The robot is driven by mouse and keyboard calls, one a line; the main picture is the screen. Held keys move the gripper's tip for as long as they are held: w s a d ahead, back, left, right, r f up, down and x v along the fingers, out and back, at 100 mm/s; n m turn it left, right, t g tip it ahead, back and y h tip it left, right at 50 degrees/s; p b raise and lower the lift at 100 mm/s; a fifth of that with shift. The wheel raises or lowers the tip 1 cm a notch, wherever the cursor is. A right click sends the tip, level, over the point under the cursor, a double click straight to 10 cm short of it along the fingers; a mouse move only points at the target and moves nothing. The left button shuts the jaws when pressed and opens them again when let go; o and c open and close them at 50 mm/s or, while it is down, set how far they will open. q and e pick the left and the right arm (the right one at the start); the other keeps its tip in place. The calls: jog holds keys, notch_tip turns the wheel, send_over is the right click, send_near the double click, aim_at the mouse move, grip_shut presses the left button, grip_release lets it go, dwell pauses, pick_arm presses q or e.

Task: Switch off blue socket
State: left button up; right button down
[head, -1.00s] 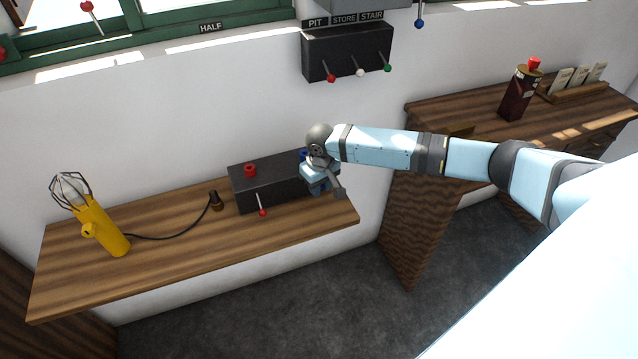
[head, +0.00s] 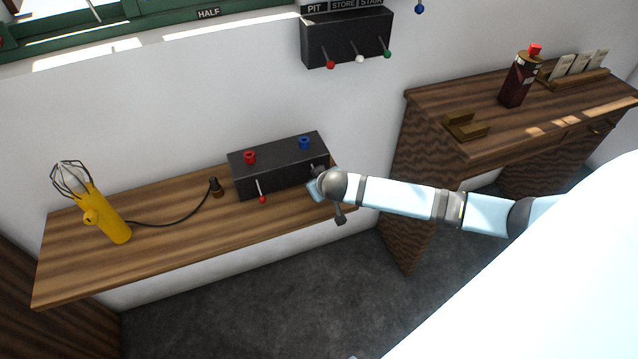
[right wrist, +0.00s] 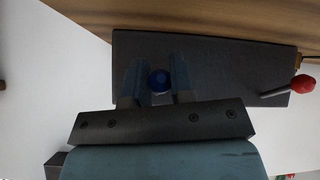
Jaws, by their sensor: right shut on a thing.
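The black socket box (head: 285,178) sits at the back of the wooden wall shelf. On its top are a red socket (head: 249,157) and a blue socket (head: 304,142). A red-tipped lever (head: 262,198) hangs down from its front left; its red ball (right wrist: 303,84) also shows in the right wrist view. My right gripper (head: 318,175) is at the front right of the box. In the right wrist view a blue ball (right wrist: 159,81) is between its two fingers, and it is shut on this blue lever. The lever's stem is hidden. My left gripper is out of view.
A three-lever box (head: 347,38) hangs on the wall above. A side desk (head: 440,110) with a dark bottle (head: 520,77) stands right.

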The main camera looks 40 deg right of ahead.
jog(key=shift+f+t+b, duration=0.3)
jog(key=shift+t+b, duration=0.05)
jog(key=shift+t, duration=0.15)
jog(key=shift+w, duration=0.1)
jog(key=c, duration=1)
grip_release()
jog(key=v, duration=1.3)
jog(key=shift+s+a+r, duration=0.2)
jog(key=shift+s, duration=0.1)
jog(key=s+a+f+n+y+p, duration=0.1)
jog(key=s+a+f+y+p, duration=0.1)
jog(key=s+a, duration=0.5)
jog(key=s+a+f+n+t+y+p, duration=0.1)
jog(key=s+a+f+y+p, duration=0.1)
jog(key=s+a+p, duration=0.3)
jog(key=s+a+y, duration=0.1)
jog(key=s+a, duration=0.1)
jog(key=s, duration=0.2)
jog(key=shift+a+p, duration=0.3)
